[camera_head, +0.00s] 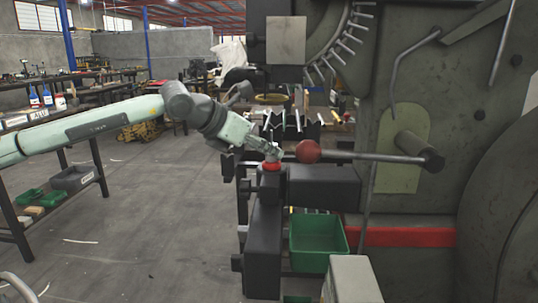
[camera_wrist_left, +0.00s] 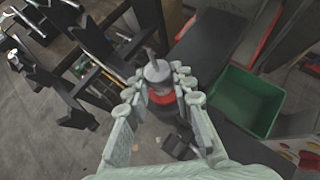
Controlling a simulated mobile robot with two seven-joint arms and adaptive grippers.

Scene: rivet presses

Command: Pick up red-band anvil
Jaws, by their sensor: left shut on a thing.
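The red-band anvil (camera_wrist_left: 160,82) is a small grey metal cylinder with a thin pin on top and a red band around it. In the left wrist view it stands between the fingers of my left gripper (camera_wrist_left: 158,86), which is shut on it. In the head view my left gripper (camera_head: 268,152) comes in from the left, and the anvil's red band (camera_head: 271,167) shows just below the fingers, at the top of the dark press arm. I cannot tell whether the anvil is seated or lifted clear. My right gripper is not in view.
A red ball on a lever (camera_head: 308,151) is close to the right of the gripper. A green bin (camera_head: 318,262) hangs below right. The large press body (camera_head: 480,140) fills the right side. Dark racks (camera_wrist_left: 75,80) stand at the left in the wrist view.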

